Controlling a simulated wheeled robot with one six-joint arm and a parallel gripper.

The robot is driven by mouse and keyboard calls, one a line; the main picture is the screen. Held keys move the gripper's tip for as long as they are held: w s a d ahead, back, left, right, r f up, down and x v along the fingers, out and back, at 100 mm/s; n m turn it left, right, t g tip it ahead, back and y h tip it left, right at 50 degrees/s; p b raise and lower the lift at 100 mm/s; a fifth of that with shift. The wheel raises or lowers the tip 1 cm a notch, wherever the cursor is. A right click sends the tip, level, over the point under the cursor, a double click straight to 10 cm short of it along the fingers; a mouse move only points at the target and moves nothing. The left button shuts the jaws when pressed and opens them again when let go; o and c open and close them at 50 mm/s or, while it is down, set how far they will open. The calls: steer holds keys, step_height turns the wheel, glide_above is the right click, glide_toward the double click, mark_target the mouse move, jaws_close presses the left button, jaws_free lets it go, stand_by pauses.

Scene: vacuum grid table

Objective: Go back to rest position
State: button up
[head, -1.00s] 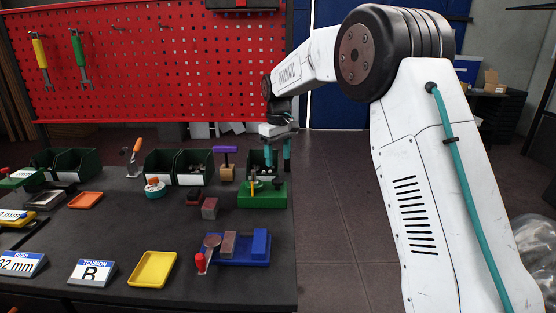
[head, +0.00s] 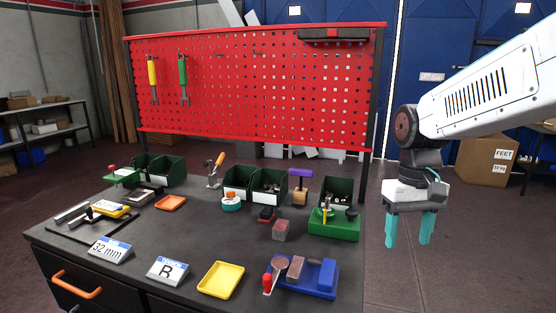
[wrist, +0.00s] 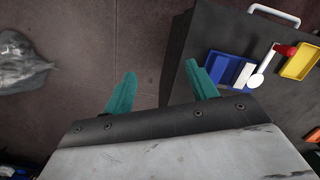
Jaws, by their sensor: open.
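My gripper (head: 409,229) hangs in the air off the right end of the black table (head: 120,225) in the head view, its teal fingers pointing down. The fingers are apart with nothing between them. In the wrist view my gripper (wrist: 162,90) is also open and empty, above the bare floor beside the table's edge.
On the table stand a blue tray (head: 316,291), a yellow tray (head: 220,279), a green block holder (head: 345,230), dark green bins (head: 238,178) and label stands (head: 167,270). A red pegboard (head: 250,95) rises behind. Floor right of the table is clear; a cardboard box (head: 486,162) stands farther back.

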steer(key=s+d+m+t, duration=0.1)
steer(key=s+t, duration=0.1)
steer(key=s, duration=1.8)
steer(key=shift+r+t, duration=0.4)
